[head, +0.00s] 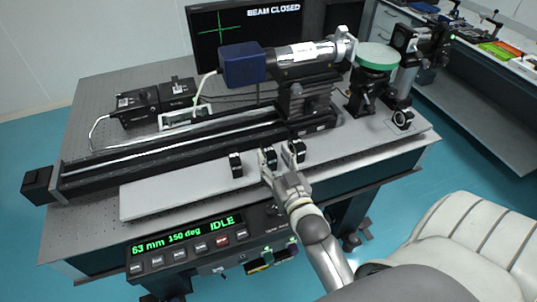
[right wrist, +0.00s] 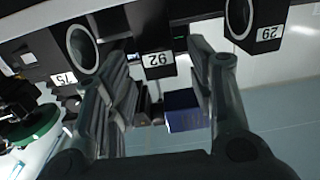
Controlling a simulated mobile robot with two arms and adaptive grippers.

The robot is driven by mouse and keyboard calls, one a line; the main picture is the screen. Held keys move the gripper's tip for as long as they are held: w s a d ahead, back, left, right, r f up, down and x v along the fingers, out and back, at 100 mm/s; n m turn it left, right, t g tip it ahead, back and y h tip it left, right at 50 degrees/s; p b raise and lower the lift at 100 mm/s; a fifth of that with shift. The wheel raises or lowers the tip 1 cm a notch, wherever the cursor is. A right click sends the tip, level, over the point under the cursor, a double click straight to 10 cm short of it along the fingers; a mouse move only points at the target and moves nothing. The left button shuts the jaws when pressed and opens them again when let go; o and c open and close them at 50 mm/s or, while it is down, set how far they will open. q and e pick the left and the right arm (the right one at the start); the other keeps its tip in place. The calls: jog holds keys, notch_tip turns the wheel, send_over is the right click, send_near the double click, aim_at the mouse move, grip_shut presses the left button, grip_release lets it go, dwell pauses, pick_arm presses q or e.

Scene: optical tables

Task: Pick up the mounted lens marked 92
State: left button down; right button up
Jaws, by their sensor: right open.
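The mounted lens marked 92 (right wrist: 157,60) is a black mount with a white number label, in the middle of the right wrist view. In the head view it is the middle one of three small black mounts (head: 270,156) on a pale board. My right gripper (right wrist: 160,72) is open, with one finger on either side of this mount. In the head view the right gripper (head: 270,172) is at the middle mount and partly covers it. I cannot tell whether the fingers touch it. My left gripper is not in view.
The lens marked 75 (right wrist: 82,45) stands close on one side, the lens marked 29 (right wrist: 240,20) on the other. A long black rail (head: 170,145) with a blue-ended instrument (head: 242,64) lies behind. A control panel (head: 190,242) reads IDLE below the table edge.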

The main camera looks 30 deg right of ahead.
aim_at(265, 143)
jog(key=p+x, duration=0.1)
jog(key=x, duration=0.2)
jog(key=shift+w, duration=0.55)
jog(key=shift+s, duration=0.1)
jog(key=shift+c, duration=1.3)
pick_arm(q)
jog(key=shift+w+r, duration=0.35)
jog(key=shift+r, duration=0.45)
pick_arm(e)
grip_shut()
